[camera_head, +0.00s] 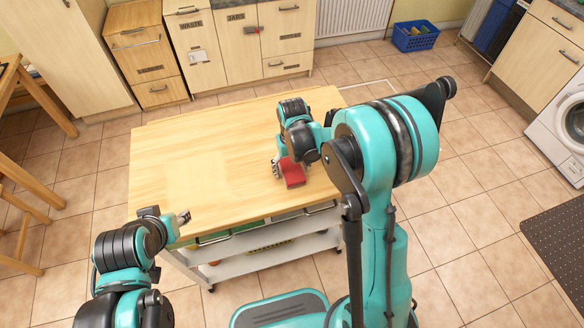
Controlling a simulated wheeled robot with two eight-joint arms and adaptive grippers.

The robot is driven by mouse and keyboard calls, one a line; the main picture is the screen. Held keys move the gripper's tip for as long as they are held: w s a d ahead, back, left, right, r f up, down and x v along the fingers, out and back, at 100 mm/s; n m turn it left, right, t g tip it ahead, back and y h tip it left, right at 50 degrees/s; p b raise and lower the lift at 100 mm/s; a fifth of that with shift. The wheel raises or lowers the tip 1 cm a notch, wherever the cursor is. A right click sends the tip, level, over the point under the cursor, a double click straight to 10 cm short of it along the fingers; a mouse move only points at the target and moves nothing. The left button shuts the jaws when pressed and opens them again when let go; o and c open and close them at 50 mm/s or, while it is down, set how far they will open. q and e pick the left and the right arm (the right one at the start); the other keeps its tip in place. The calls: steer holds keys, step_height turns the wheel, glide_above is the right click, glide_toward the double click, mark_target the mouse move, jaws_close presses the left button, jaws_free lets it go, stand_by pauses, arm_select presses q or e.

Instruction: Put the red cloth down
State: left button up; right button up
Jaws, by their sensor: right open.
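The red cloth (292,173) looks like a small folded block. It lies on or just above the wooden top of the trolley table (220,140), right of the middle. My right gripper (279,167) is open, close against the left side of the cloth. My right wrist hides the area behind the cloth, and I cannot tell whether the fingers touch it. My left gripper (184,217) is at the table's front left edge, away from the cloth, and its fingers are too small to read.
The rest of the tabletop is clear. Shelves under the table hold several items. Wooden cabinets (233,50) stand at the back, with a blue basket (414,38) on the floor. A washing machine (567,125) is at the right, and a wooden chair or table (30,130) at the left.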

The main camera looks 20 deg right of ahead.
mark_target(292, 169)
step_height(292, 169, up, 12)
steer(key=p, duration=0.3)
steer(key=s+d+r+t, duration=0.1)
steer(key=s+r+t, duration=0.2)
steer(key=s, duration=0.5)
steer(key=s+d+r+t, duration=0.1)
steer(key=s+r+t, duration=0.3)
steer(key=s, duration=0.4)
steer(key=shift+s+d, duration=0.35)
steer(key=shift+s, duration=0.05)
steer(key=shift+r, duration=0.1)
step_height(292, 169, down, 4)
steer(key=b, duration=0.4)
steer(key=shift+f, duration=0.2)
